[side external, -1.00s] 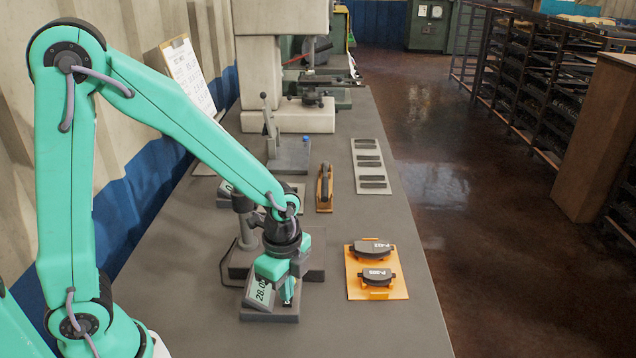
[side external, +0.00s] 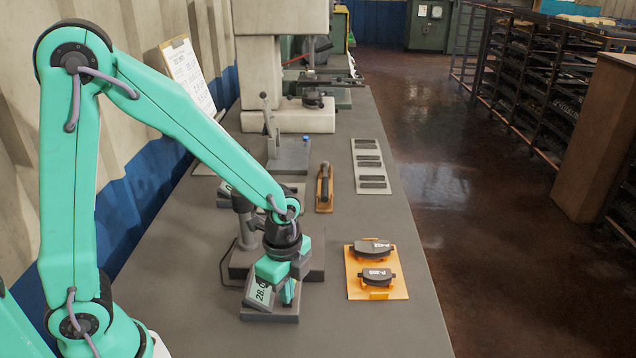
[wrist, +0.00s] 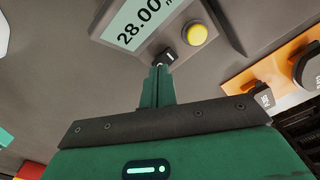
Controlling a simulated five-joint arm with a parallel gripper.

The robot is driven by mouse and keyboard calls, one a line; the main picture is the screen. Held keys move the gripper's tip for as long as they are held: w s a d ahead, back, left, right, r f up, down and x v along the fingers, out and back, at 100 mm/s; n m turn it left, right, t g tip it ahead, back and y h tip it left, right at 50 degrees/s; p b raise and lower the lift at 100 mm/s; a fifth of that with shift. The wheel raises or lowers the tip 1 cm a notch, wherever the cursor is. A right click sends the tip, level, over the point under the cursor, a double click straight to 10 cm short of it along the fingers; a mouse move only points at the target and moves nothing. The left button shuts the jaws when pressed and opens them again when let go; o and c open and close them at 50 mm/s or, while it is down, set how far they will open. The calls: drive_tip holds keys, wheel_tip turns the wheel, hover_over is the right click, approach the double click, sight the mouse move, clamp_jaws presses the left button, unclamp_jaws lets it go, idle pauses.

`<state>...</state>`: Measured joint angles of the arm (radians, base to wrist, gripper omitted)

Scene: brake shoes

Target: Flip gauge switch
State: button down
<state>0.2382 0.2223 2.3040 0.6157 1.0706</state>
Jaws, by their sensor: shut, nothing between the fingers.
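The gauge (side external: 258,291) is a grey box with a sloped face. In the wrist view its pale display (wrist: 140,22) reads about 28.00, and a yellow round button (wrist: 197,35) sits beside it. A small black switch (wrist: 168,58) with a light mark stands near the gauge's lower edge. My gripper (side external: 288,298) is shut and empty, pointing down over the gauge's right part. In the wrist view its fingertips (wrist: 159,72) are right at the switch; I cannot tell whether they touch it. In the side view the gripper hides the switch and button.
An orange tray (side external: 400,290) with two dark brake pads (side external: 373,247) lies right of the gauge. A grey stand (side external: 244,262) is just behind the gauge. Farther back are an orange holder (side external: 324,205) and a pale strip of pads (side external: 358,160). The bench's front is clear.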

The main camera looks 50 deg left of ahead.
drive_tip(key=shift+f, duration=0.6)
idle(0.6)
drive_tip(key=shift+r, duration=3.55)
drive_tip(key=s+a+r+n+t, duration=0.2)
drive_tip(key=s+a+r+n, duration=0.1)
drive_tip(key=r+n, duration=0.4)
drive_tip(key=s+a+r+n+t, duration=0.3)
drive_tip(key=s+r+n, duration=0.3)
drive_tip(key=n, duration=0.2)
drive_tip(key=shift+a+r+t, duration=0.3)
drive_tip(key=shift+a+r, duration=0.05)
drive_tip(key=shift+a, duration=0.45)
